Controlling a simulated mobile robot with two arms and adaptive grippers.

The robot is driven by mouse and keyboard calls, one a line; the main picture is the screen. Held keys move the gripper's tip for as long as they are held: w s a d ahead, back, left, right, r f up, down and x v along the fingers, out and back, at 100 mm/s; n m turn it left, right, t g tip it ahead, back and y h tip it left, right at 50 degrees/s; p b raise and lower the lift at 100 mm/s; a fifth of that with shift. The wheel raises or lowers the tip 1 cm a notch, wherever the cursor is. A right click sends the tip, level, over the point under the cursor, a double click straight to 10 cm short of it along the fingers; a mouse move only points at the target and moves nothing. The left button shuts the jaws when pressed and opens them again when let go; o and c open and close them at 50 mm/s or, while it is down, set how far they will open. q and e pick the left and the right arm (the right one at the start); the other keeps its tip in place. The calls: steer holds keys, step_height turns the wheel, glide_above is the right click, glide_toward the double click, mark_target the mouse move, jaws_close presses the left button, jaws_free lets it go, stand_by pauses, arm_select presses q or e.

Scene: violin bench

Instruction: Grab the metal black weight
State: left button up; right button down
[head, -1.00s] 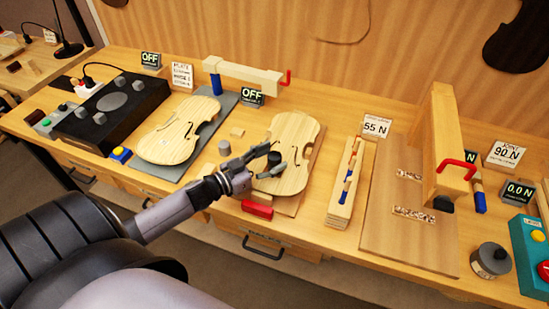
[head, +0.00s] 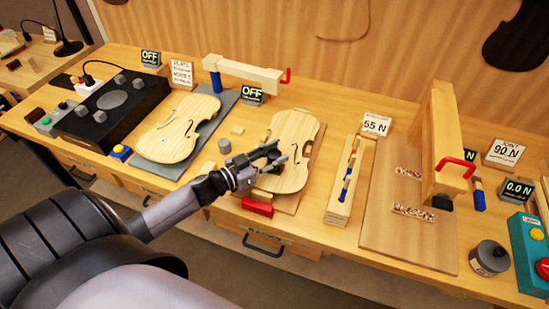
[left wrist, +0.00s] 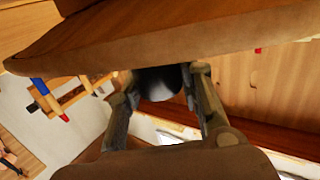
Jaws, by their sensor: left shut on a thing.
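The black weight (left wrist: 158,80) is a dark rounded piece between the two fingers of my left gripper (left wrist: 160,95) in the left wrist view. In the head view my left gripper (head: 274,158) is over the lower part of the right violin plate (head: 292,135), closed around the weight, which is mostly hidden by the fingers. I cannot tell whether the weight still touches the plate. My right gripper is not in view.
A grey cylinder (head: 224,146) and a red block (head: 257,207) are near the gripper. Another violin plate (head: 178,130) lies left on a grey mat. A wooden clamp (head: 440,150) and a dark round pot (head: 490,258) stand at right.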

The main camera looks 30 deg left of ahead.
arm_select(q)
jaws_close()
steer(key=shift+r, duration=0.15)
